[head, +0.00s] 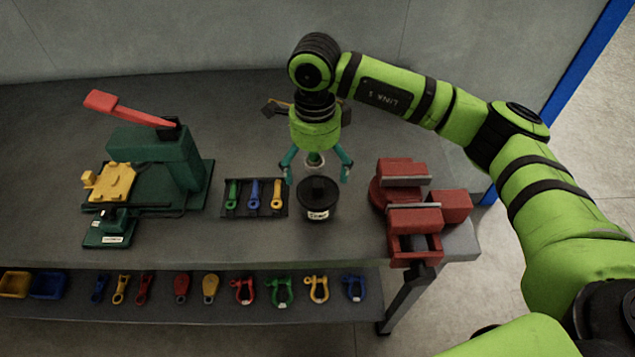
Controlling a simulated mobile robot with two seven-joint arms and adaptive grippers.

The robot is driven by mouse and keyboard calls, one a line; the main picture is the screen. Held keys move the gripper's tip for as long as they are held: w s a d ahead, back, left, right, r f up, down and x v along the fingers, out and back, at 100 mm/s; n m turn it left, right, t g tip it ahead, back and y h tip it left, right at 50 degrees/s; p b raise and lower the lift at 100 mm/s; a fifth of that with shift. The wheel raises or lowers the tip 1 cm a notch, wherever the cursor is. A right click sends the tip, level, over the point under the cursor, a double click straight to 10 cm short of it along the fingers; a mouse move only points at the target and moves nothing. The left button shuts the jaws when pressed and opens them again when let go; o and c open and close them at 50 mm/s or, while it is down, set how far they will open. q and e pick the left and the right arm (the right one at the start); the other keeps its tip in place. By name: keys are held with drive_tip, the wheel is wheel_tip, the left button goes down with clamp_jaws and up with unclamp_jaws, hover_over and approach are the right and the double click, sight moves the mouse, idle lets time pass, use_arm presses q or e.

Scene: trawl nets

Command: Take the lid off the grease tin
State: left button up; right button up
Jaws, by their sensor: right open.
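The grease tin (317,211) is a small black cylinder with a pale label. It stands upright on the grey bench, right of a small tool tray. Its black lid (318,189) sits on top and has a raised block in the middle. My right gripper (315,172) points down above and slightly behind the tin. Its teal fingers are spread wide and hold nothing. I cannot tell the exact gap between fingers and lid. My left gripper does not show.
A red vise (414,209) stands right of the tin. A tray (255,212) with several coloured tools lies to its left. A green press (155,165) with a red lever stands farther left. Coloured shackles (281,291) lie on the lower shelf. The bench front is clear.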

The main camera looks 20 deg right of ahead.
sight(318, 185)
drive_tip(key=f+p, duration=0.3)
drive_tip(key=f, duration=0.2)
drive_tip(key=shift+d+f, duration=0.15)
drive_tip(key=shift+d, duration=0.05)
drive_tip(key=shift+f, duration=0.4)
drive_tip(key=c, duration=1.4)
drive_tip(key=shift+s, duration=0.3)
clamp_jaws()
drive_tip(key=shift+a, duration=0.1)
